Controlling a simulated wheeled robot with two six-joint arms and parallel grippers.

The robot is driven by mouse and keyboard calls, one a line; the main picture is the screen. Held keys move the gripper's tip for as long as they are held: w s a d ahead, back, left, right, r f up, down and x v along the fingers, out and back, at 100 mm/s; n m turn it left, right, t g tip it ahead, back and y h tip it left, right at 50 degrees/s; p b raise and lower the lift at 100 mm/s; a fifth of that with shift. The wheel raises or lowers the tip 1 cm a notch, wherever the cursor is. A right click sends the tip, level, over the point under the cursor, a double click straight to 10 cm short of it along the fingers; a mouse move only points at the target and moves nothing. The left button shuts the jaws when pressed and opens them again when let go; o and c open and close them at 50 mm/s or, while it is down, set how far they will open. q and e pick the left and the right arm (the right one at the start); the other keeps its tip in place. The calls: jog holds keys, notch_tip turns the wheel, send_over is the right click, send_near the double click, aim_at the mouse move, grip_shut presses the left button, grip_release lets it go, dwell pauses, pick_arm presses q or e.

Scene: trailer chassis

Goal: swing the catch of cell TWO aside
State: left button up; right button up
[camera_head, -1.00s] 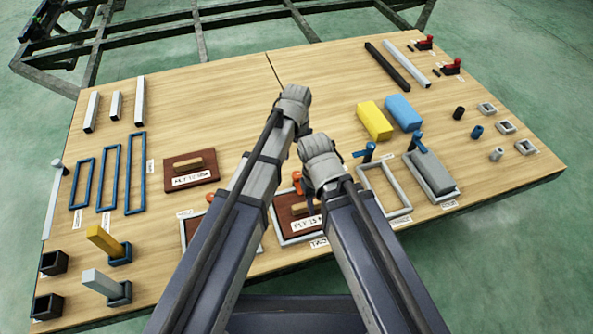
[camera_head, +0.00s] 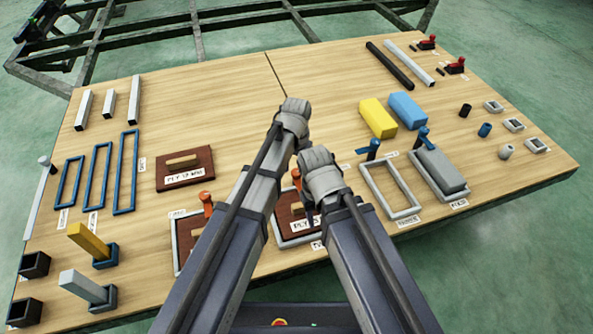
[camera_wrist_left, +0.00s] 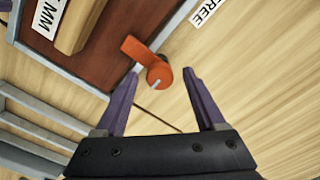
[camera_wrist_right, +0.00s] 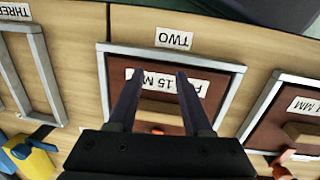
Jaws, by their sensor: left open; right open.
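Cell TWO (camera_wrist_right: 103,75) is a grey frame around a brown board (camera_wrist_right: 172,122) with a wooden grip and a white label; its "TWO" tag (camera_wrist_right: 174,38) shows in the right wrist view. Its orange catch (camera_wrist_left: 157,74) lies across the frame edge onto the board in the left wrist view; it shows between my arms in the head view (camera_head: 296,175). My left gripper (camera_wrist_left: 157,72) is open, with a finger on either side of the catch's round end in the picture; I cannot tell whether they touch. My right gripper (camera_wrist_right: 158,73) is open and empty over the board's label.
The neighbouring cell with an orange catch (camera_head: 206,200) lies left of cell TWO, and an empty grey frame (camera_head: 391,190) with a blue catch (camera_head: 373,148) lies right. Yellow (camera_head: 378,117) and blue (camera_head: 408,109) blocks stand behind. The table's far middle is clear.

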pick_arm(q)
jog(key=shift+c, duration=0.4)
grip_shut()
jog(key=shift+m, duration=0.4)
jog(key=m, duration=0.8)
jog(key=shift+m, duration=0.3)
jog(key=m, duration=0.4)
jog(key=shift+m, duration=2.2)
